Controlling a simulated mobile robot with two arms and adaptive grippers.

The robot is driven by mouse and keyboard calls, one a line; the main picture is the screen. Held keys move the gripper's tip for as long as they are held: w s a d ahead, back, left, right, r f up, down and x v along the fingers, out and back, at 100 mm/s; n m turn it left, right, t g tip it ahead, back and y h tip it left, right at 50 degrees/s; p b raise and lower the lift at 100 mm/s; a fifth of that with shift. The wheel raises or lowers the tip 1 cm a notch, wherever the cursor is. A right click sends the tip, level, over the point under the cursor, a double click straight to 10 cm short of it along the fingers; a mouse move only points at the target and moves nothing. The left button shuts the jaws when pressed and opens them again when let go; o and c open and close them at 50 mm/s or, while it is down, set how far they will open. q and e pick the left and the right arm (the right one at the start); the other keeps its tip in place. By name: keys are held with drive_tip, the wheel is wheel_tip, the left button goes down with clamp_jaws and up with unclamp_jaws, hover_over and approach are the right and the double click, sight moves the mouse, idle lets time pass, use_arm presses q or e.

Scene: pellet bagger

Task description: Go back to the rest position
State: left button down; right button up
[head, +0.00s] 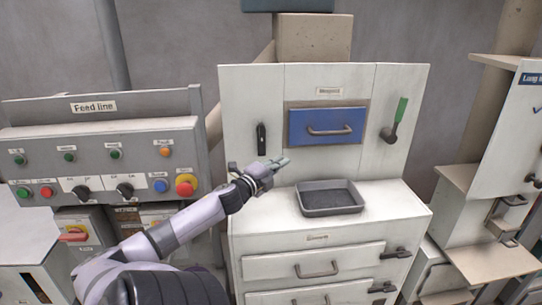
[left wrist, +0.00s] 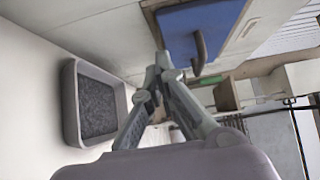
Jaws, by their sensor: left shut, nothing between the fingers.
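My left gripper (head: 279,163) is shut and empty, held in the air in front of the white cabinet, left of and above the grey tray. In the left wrist view its fingers (left wrist: 160,70) come together with nothing between them. The fingers are apart from the blue drawer in the cabinet's back panel. My right gripper is not in view.
A grey tray (head: 331,210) of dark pellets stands on the white cabinet top (head: 395,205). The Feed line panel (head: 100,150) stands left, beside my left arm. Shelving (head: 490,262) stands right.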

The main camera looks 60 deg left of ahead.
use_arm(q)
drive_tip(key=shift+v, duration=2.4)
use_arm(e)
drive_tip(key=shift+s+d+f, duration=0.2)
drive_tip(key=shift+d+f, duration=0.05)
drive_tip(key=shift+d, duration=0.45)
